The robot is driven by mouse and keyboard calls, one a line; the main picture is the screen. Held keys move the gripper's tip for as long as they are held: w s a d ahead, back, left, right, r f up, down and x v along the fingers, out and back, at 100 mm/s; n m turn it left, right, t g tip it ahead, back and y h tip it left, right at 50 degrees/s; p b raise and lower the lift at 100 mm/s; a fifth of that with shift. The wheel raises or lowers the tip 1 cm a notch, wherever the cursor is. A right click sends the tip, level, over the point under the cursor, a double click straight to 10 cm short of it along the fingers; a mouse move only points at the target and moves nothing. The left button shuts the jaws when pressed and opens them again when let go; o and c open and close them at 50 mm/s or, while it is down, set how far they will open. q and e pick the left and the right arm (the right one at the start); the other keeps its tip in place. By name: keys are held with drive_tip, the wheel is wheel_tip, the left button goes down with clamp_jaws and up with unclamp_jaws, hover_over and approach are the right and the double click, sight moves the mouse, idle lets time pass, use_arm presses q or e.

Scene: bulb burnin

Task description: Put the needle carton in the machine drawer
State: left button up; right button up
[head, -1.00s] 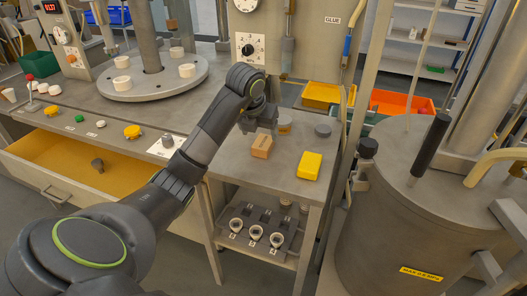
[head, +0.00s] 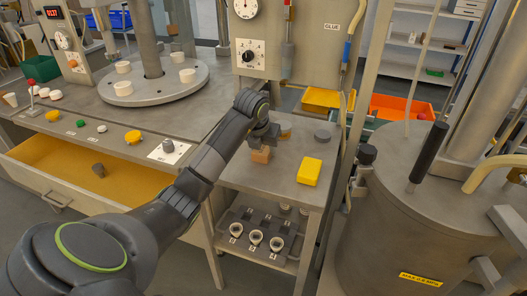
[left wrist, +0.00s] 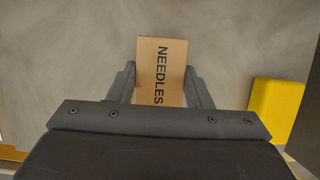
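The needle carton (head: 261,155) is a small brown box on the grey side table. In the left wrist view the carton (left wrist: 162,70) shows the word NEEDLES. My left gripper (head: 262,142) is right above and around it, one finger on each side. In the left wrist view the fingers (left wrist: 161,85) sit very close to the carton's sides; firm contact does not show. My right gripper is not in view.
A yellow box (head: 309,171) lies right of the carton, also in the left wrist view (left wrist: 275,110). Grey round pieces (head: 322,136) stand behind it. A rack of round fittings (head: 256,237) is on the lower shelf. A large grey tank (head: 410,220) stands at right.

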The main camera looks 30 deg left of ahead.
sight(263, 148)
use_arm(q)
drive_tip(key=c, duration=0.4)
wheel_tip(263, 148, up, 10)
drive_tip(key=shift+r, duration=0.1)
drive_tip(key=shift+a, duration=0.1)
